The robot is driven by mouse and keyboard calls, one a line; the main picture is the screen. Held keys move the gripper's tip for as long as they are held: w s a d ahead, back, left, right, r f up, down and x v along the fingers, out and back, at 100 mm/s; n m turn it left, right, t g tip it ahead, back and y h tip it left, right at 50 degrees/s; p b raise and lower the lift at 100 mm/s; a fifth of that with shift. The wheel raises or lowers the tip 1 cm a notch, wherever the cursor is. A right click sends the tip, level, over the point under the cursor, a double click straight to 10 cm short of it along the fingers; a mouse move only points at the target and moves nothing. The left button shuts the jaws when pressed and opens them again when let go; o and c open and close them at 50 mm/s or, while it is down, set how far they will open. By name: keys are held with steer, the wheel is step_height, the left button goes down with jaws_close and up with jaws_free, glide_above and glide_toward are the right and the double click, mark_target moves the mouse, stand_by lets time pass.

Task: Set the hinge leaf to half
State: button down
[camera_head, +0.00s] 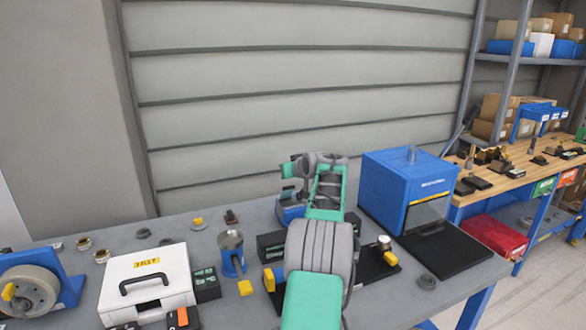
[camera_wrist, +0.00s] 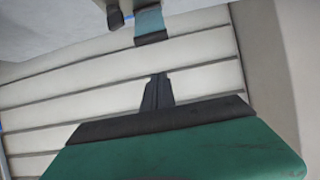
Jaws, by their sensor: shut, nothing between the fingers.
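I cannot make out a hinge leaf for certain in either view. A dark board (camera_head: 352,283) lies on the grey workbench (camera_head: 330,165) side of my arm, carrying a small upright metal piece (camera_head: 384,243) and a yellow block; my arm covers part of it. My gripper's dark fingers (camera_wrist: 157,92) are together and empty in the wrist view, pointing toward the slatted wall. In the head view my green and grey arm reaches over the bench, and its fingertips cannot be told apart there. No contact between the fingers and any object shows.
A blue box with a window (camera_head: 400,195) and a black mat (camera_head: 470,268) stand at the bench's right. A blue cup (camera_head: 231,262), a white case (camera_head: 148,275) and a blue wheel machine (camera_head: 68,285) are at left. Small loose parts lie between.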

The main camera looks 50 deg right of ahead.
mark_target(290, 188)
steer(key=shift+w+d+f, duration=0.3)
steer(key=shift+w+d, duration=0.05)
steer(key=shift+w, duration=0.2)
steer(key=shift+d+f, duration=0.1)
steer(key=shift+f, duration=0.25)
steer(key=shift+s+a+f, duration=0.55)
steer(key=shift+s+f, duration=0.1)
steer(key=shift+s, duration=0.1)
steer(key=shift+s+a+f, duration=0.2)
steer(key=shift+s+f, duration=0.15)
steer(key=shift+f, duration=0.15)
steer(key=shift+f, duration=0.15)
